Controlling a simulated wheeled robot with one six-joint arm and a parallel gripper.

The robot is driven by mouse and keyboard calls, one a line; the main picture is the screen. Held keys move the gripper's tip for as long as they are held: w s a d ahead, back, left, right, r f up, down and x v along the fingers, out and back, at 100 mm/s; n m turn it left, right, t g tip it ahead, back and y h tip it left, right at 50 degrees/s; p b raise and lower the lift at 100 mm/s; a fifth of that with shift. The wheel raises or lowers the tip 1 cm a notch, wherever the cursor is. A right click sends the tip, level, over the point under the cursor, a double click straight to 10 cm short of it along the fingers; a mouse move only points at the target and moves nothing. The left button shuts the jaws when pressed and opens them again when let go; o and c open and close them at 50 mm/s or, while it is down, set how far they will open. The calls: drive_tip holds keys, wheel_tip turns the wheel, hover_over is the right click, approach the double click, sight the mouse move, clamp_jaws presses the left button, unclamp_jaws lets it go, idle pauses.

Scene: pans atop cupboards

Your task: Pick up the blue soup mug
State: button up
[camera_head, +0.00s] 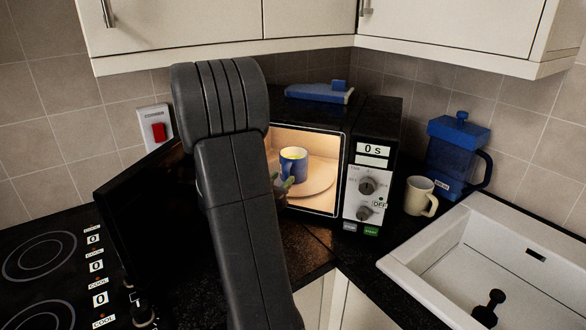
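A blue mug (294,167) with a pale rim and yellowish inside stands upright on the round turntable (318,182) inside the open, lit microwave (372,150). Its handle shows at the left front. My gripper (284,187) is at the microwave opening, just in front of and below the mug's left side. My dark arm hides most of the gripper, and only a small fingertip area shows. I cannot tell whether it touches the mug or how far its fingers are apart.
The microwave door (150,215) hangs open at left, beside the hob (50,270). A cream mug (420,196) and a blue jug (456,155) stand at right, behind the sink (480,240). A blue-lidded box (320,93) lies on the microwave. Cupboards (180,22) hang above.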

sight(285, 175)
drive_tip(key=x, duration=0.4)
drive_tip(key=shift+p, duration=0.3)
clamp_jaws()
